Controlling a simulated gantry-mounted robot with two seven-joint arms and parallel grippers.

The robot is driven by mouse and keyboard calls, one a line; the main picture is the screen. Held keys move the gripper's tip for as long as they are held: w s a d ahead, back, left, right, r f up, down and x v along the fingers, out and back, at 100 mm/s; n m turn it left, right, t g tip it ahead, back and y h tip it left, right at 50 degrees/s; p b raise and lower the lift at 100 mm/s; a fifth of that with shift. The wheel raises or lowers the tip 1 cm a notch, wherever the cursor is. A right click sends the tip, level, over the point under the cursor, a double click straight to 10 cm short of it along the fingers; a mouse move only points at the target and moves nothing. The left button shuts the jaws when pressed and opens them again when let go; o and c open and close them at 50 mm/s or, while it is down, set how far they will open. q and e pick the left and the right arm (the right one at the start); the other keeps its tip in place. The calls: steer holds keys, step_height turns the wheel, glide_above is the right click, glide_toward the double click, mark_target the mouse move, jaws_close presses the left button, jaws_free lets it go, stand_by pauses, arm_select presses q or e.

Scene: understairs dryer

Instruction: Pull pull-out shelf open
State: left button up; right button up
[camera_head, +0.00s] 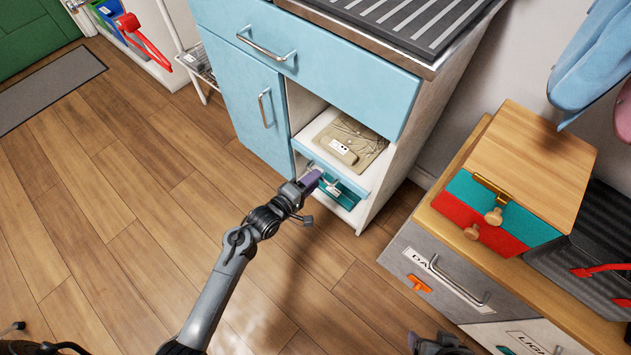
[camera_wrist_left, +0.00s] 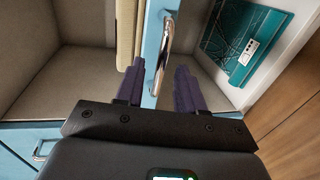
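The pull-out shelf (camera_head: 307,151) has a light-blue front and sits in the open lower bay of the blue and white cabinet. A tan mat and a pale socket strip lie on it. My left gripper (camera_head: 315,180) is at the shelf front. In the left wrist view, the purple fingers (camera_wrist_left: 160,92) stand apart, one on each side of the shelf's blue front (camera_wrist_left: 153,35) and its chrome handle (camera_wrist_left: 164,50). I see gaps, so the hold is not closed. A dark part at the bottom edge (camera_head: 440,345) looks like my right gripper; its fingers are unclear.
A teal board (camera_wrist_left: 245,42) with a white socket strip lies below the shelf. A blue drawer (camera_head: 310,60) is above, and a blue door (camera_head: 245,105) is to the left. A drawer unit (camera_head: 455,270) stands at right. The wooden floor in front is clear.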

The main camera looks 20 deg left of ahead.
arm_select(q)
steer(key=shift+w+d+f, duration=0.15)
steer(key=shift+w+d, duration=0.3)
steer(key=shift+w, duration=0.2)
steer(key=shift+a, duration=0.1)
steer(key=shift+c, duration=0.9)
jaws_close()
